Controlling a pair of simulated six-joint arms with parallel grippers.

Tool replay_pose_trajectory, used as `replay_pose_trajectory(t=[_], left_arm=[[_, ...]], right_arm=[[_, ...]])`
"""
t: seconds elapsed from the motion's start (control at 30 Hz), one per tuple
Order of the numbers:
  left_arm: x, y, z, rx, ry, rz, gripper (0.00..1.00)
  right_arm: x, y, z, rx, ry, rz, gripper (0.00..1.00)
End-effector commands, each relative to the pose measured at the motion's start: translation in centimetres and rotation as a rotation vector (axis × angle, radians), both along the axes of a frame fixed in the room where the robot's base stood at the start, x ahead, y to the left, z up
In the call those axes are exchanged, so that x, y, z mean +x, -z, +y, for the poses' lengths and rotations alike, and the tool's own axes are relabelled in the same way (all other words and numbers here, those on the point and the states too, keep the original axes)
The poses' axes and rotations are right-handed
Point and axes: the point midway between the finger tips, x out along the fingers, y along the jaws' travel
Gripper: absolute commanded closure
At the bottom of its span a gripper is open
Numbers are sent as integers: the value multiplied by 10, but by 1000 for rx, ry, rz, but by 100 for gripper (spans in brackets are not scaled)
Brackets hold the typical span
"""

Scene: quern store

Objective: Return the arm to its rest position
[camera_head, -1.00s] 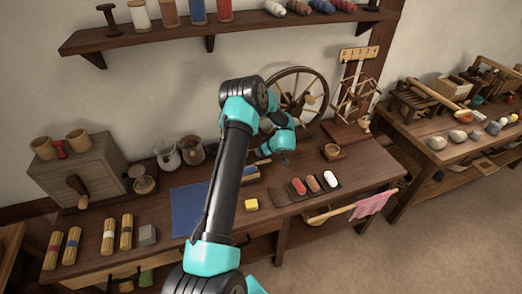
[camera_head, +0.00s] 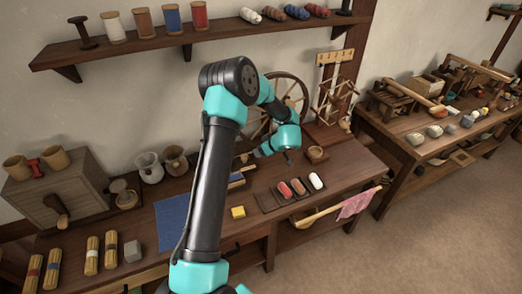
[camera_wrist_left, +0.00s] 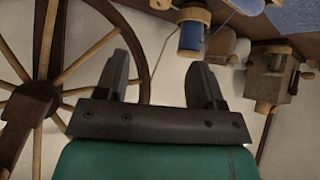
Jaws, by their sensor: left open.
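My left arm rises from the bottom middle of the head view, bends at a high elbow, and reaches over the back of the workbench (camera_head: 345,165). Its gripper (camera_head: 246,157) is small and partly hidden there, in front of the spinning wheel (camera_head: 287,92). In the left wrist view the two fingers (camera_wrist_left: 160,80) stand wide apart with nothing between them. The wheel shows at left there, and a blue spool (camera_wrist_left: 190,38) lies beyond the fingers. My right gripper is not in view.
A shelf (camera_head: 120,52) of spools is above. A second bench (camera_head: 400,125) is at right.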

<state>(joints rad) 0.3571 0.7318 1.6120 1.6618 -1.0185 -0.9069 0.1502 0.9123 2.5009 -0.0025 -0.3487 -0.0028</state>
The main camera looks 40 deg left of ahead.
Motion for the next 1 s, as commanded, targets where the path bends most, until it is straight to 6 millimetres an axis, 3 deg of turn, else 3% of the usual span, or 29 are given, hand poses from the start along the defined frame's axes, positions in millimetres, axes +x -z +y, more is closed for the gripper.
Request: replay_pose_trajectory(t=[0.37,0.57,0.77,1.0], left_arm=[[0,1,0,0,2,1,38],[-2,14,-11,11,85,-4,38],[-8,50,-46,2,330,-21,38],[-29,96,-113,-121,682,-29,38]], right_arm=[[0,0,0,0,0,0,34],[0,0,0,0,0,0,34],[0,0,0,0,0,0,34],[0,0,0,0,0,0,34]])
